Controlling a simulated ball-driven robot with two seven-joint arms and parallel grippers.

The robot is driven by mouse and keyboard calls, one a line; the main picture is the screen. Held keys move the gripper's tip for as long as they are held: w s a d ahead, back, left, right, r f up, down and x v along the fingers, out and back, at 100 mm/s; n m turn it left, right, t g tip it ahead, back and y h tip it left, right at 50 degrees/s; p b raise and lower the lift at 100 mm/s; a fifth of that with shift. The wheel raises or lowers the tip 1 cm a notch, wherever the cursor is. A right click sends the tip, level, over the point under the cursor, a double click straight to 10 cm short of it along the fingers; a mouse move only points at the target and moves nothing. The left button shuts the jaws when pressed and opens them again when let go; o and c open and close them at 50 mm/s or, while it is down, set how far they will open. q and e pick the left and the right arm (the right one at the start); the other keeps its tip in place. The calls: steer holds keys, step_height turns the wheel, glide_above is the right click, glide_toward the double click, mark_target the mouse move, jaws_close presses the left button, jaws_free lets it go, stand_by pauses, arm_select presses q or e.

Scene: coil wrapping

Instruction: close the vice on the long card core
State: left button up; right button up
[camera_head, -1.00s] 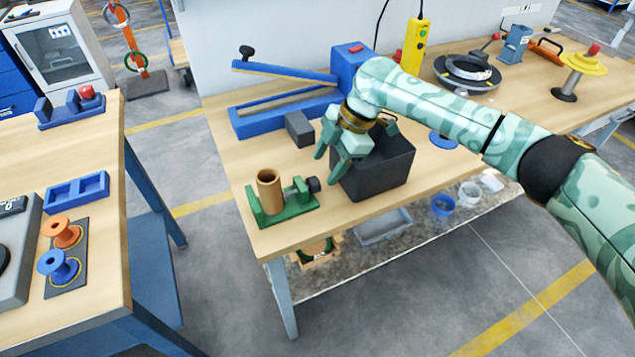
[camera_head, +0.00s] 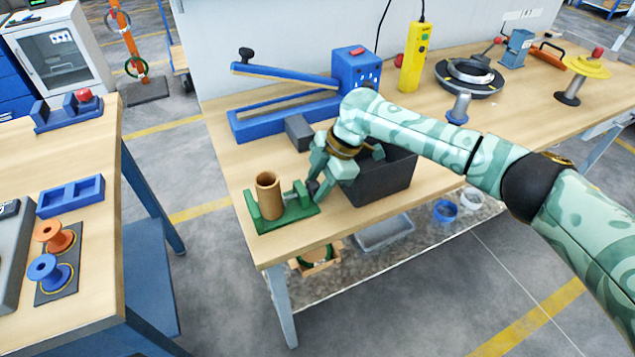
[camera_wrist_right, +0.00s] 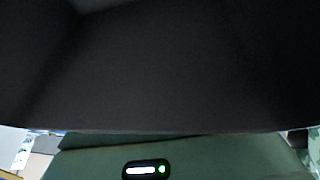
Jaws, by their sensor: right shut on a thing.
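The green vice (camera_head: 285,220) stands at the front left corner of the wooden bench. The brown card core (camera_head: 269,198) stands upright in it, between its jaws. I cannot tell whether the right-hand jaw touches the core. My right gripper (camera_head: 315,190) is at the right end of the vice, shut on its dark knob, which the fingers mostly hide. The right wrist view is mostly filled by a dark surface and shows neither vice nor core. My left gripper is in neither view.
A black open bin (camera_head: 385,180) stands close to the right of the gripper, partly behind my forearm. A small dark grey block (camera_head: 299,131) and a blue lever machine (camera_head: 290,110) are behind. The bench's front edge is close to the vice.

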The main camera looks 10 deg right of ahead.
steer(key=shift+w+g, duration=0.15)
steer(key=shift+g, duration=0.25)
steer(key=shift+f+m+g+h+b, duration=0.1)
steer(key=shift+m+g+h+b, duration=0.25)
steer(key=shift+g, duration=0.25)
steer(key=o, duration=1)
steer(key=p+v, duration=0.1)
steer(key=v, duration=0.4)
steer(key=p+v, duration=0.1)
steer(key=v, duration=0.5)
steer(key=p+v, duration=0.1)
steer(key=v, duration=0.4)
steer(key=shift+w+a+r, duration=0.1)
steer(key=shift+w+r, duration=0.15)
steer(key=shift+w, duration=0.15)
